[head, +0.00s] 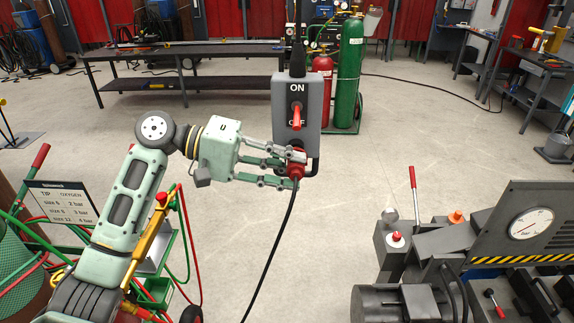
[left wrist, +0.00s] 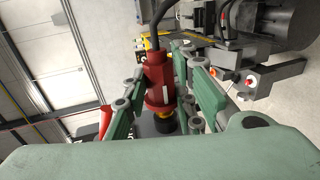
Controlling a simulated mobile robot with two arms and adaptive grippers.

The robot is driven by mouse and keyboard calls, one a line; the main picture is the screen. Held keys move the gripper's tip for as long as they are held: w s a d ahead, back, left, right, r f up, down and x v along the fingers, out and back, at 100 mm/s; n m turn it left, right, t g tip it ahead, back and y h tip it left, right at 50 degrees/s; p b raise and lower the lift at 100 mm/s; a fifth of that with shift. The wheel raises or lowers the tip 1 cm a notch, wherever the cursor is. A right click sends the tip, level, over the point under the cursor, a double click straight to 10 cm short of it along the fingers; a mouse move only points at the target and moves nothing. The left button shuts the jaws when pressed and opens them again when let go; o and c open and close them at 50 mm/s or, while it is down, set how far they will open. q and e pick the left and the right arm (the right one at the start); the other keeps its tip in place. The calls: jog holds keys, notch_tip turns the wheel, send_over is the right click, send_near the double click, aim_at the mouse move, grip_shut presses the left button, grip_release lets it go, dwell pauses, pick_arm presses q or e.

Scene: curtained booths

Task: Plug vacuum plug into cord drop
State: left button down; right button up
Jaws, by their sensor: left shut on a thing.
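My left gripper (head: 291,168) is shut on the red vacuum plug (head: 298,157), just below the hanging cord drop. A black cord (head: 274,247) runs down from the plug. In the left wrist view, the red plug (left wrist: 156,87) lies between the green fingers, with a yellow and black part (left wrist: 164,121) at its lower end. The fingers and the viewing angle hide whether the plug touches or enters the socket. My right gripper is out of view.
Green (head: 350,70) and red (head: 322,78) gas cylinders stand behind the box. A workbench (head: 190,82) is at the back left. A machine with a gauge (head: 530,224) stands at the right. A torch cart with hoses and a sign (head: 62,204) is at the left. Floor between is clear.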

pick_arm(q)
jog(key=shift+w, duration=0.15)
jog(key=c, duration=1.6)
grip_release()
jog(key=shift+c, duration=0.2)
jog(key=shift+o, duration=1.4)
jog(key=v, duration=1.2)
